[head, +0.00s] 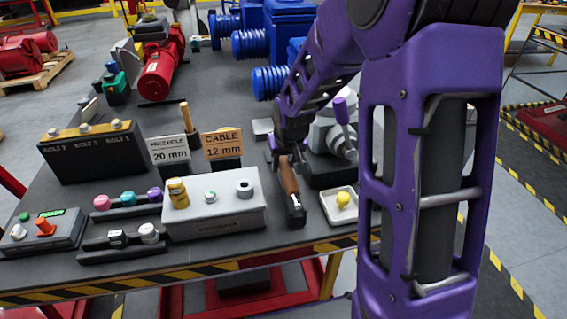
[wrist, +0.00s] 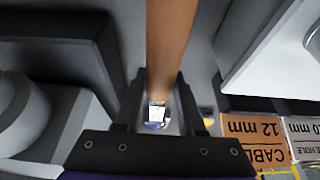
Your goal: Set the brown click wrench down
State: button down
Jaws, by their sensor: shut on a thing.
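The brown click wrench (head: 289,177) has a brown handle and a dark head (head: 297,214) toward the table's front edge. My gripper (head: 284,157) is shut on its handle, between the light grey box and the white tray. In the wrist view the brown handle (wrist: 172,40) runs from the top edge down between the fingers of my gripper (wrist: 158,100), with a shiny metal part beyond. I cannot tell whether the wrench touches the dark grey tabletop (head: 240,248).
The light grey box (head: 215,207) with fittings stands close on the left. The white tray (head: 340,208) with a yellow piece lies close on the right. The "CABLE 12 mm" sign (head: 222,143) stands behind the box. A grey machine with a purple lever (head: 341,110) stands behind right.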

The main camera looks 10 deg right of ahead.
jog(key=shift+f+b, duration=1.1)
jog(key=shift+f, duration=0.05)
jog(key=shift+c, duration=2.1)
grip_release()
jog(key=p+v, duration=0.3)
jog(key=v, duration=1.4)
jog(key=shift+r, duration=0.25)
